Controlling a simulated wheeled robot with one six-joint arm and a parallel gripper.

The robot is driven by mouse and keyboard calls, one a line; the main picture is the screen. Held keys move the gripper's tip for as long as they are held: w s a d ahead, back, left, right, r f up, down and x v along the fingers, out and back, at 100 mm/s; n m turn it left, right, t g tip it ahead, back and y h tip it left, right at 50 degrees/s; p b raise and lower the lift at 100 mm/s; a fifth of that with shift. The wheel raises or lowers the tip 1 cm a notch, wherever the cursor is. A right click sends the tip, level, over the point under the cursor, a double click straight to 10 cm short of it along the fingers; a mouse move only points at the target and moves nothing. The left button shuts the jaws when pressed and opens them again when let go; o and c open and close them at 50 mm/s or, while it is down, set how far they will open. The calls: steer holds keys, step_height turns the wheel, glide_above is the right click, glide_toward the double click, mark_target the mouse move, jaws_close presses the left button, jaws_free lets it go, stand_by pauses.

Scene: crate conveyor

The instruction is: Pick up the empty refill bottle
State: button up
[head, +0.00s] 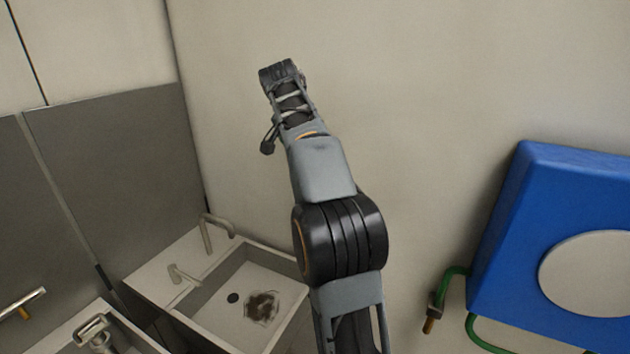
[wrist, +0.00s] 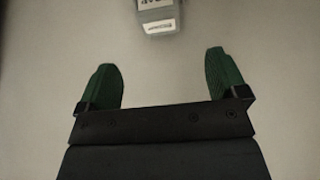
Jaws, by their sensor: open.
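In the wrist view, a greyish container with a pale printed label (wrist: 157,15) shows at the top edge, partly cut off. It looks like a bottle, but I cannot tell whether it is empty. My gripper (wrist: 160,65) is open, with its two green fingers wide apart and nothing between them. The container lies beyond the fingertips, roughly centred between them, and is not touching them. In the head view my arm reaches up in front of the wall; the fingers cannot be made out there, and no bottle is seen.
A sink basin (head: 225,318) with a dark stain and metal taps (head: 217,232) stands at lower left, beside grey panels (head: 115,170). A blue box (head: 510,230) with a white disc and green hose (head: 447,285) is on the right. Bare wall (head: 420,80) lies between.

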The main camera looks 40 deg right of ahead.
steer(key=x, duration=0.7)
steer(key=shift+w+d+f, duration=0.1)
steer(key=shift+d+f, duration=0.15)
steer(key=shift+d, duration=0.05)
steer(key=shift+p+x, duration=0.4)
steer(key=shift+x, duration=2.2)
steer(key=c, duration=1)
